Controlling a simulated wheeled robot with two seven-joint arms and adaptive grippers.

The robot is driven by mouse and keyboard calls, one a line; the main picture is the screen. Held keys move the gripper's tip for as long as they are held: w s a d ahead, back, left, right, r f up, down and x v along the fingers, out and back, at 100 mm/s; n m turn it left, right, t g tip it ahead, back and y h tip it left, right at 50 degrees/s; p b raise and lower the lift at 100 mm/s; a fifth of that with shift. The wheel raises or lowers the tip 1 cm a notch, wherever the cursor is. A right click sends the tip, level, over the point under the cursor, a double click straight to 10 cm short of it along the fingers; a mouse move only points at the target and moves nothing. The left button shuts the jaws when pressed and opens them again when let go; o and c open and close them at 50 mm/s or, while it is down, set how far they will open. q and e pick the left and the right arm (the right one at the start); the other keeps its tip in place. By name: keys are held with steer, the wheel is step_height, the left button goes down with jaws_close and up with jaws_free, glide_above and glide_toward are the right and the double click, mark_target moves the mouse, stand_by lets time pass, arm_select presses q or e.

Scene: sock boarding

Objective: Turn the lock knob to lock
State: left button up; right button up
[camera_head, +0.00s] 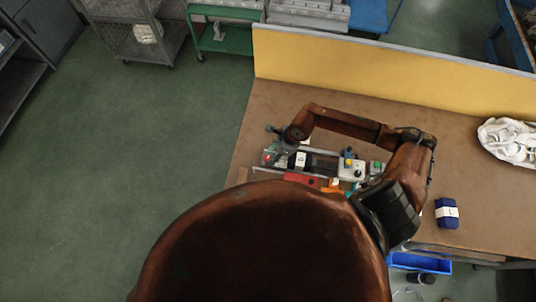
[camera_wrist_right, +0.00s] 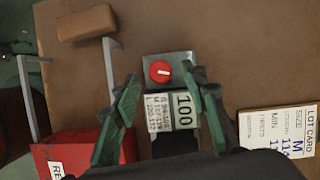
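The lock knob (camera_wrist_right: 159,71) is round and red with a white pointer mark. It sits on a small grey-green plate (camera_wrist_right: 180,62) in the right wrist view. The pointer lies roughly crosswise in that view. No contact with the knob shows. In the head view my right arm reaches over the left end of the boarding fixture (camera_head: 322,165), and the gripper is small there. My left gripper does not show.
A red box (camera_wrist_right: 78,152) and metal rails (camera_wrist_right: 110,72) lie left of the fingers. A brown block (camera_wrist_right: 86,23) is beyond them. A lot card (camera_wrist_right: 280,131) lies at right. A yellow partition (camera_head: 390,65) stands behind the table; a blue bundle (camera_head: 447,213) lies at right.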

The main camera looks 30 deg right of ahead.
mark_target(268, 158)
steer(key=shift+x, duration=1.25)
steer(key=c, duration=1.1)
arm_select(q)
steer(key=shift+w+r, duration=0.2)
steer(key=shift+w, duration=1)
